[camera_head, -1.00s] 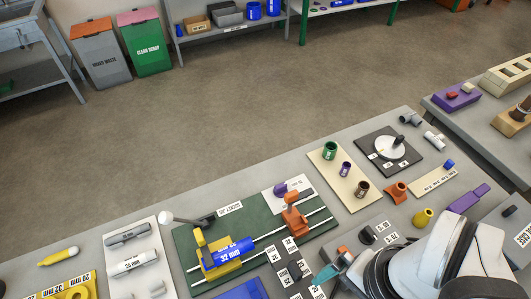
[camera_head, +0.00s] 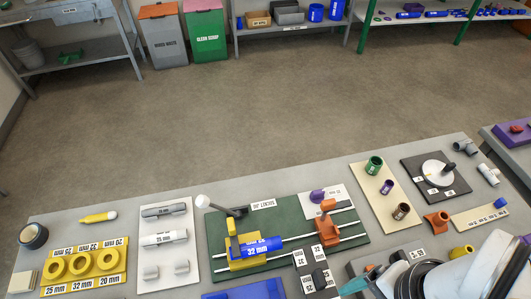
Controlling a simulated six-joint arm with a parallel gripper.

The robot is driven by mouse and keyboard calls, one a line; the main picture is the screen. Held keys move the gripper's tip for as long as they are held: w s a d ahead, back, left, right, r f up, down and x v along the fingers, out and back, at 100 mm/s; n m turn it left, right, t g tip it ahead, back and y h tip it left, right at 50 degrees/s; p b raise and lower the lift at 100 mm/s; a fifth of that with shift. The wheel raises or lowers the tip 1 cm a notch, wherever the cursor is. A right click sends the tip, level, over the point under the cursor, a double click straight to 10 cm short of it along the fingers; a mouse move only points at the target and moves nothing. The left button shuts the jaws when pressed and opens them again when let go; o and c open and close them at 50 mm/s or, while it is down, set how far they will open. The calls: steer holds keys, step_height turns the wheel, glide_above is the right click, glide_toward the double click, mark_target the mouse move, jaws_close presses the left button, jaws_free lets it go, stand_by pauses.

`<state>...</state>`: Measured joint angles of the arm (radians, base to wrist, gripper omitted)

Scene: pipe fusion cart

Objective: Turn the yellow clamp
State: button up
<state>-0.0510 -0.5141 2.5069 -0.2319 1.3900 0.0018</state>
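The yellow clamp (camera_head: 246,250) is a block with an upright yellow knob at its left side, mounted on the rails of the green socket jig (camera_head: 286,213). A blue 32 mm pipe piece (camera_head: 263,246) lies across it, pointing toward the orange clamp (camera_head: 327,230) farther right on the rails. My gripper (camera_head: 363,279) is at the bottom edge, to the right of and apart from the yellow clamp. Its teal and orange tips appear spread, with nothing visible between them. My arm hides part of the gripper.
A lever with a white ball end (camera_head: 203,202) stands at the jig's back left. A white board with grey pipes (camera_head: 165,280) and a yellow ring tray (camera_head: 82,285) lie left. A beige board with upright fittings (camera_head: 380,178) and a dial plate (camera_head: 420,165) lie right.

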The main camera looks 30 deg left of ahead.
steer(key=w+a+r+n, duration=0.1)
steer(key=w+a+n, duration=0.1)
steer(key=a, duration=0.1)
steer(key=w+a+r+n, duration=0.1)
steer(key=w+a+n, duration=0.1)
steer(key=a, duration=0.1)
steer(key=w+a+r+n+h, duration=0.1)
steer(key=w+a, duration=0.1)
steer(key=a, duration=0.1)
steer(key=shift+w+r+n, duration=0.25)
steer(key=shift+r+n, duration=0.1)
steer(key=shift+n, duration=0.05)
steer(key=c, duration=0.4)
steer(key=n, duration=0.8)
glide_above(231, 223)
steer(key=shift+h, duration=0.4)
step_height(231, 223, down, 15)
jaws_close()
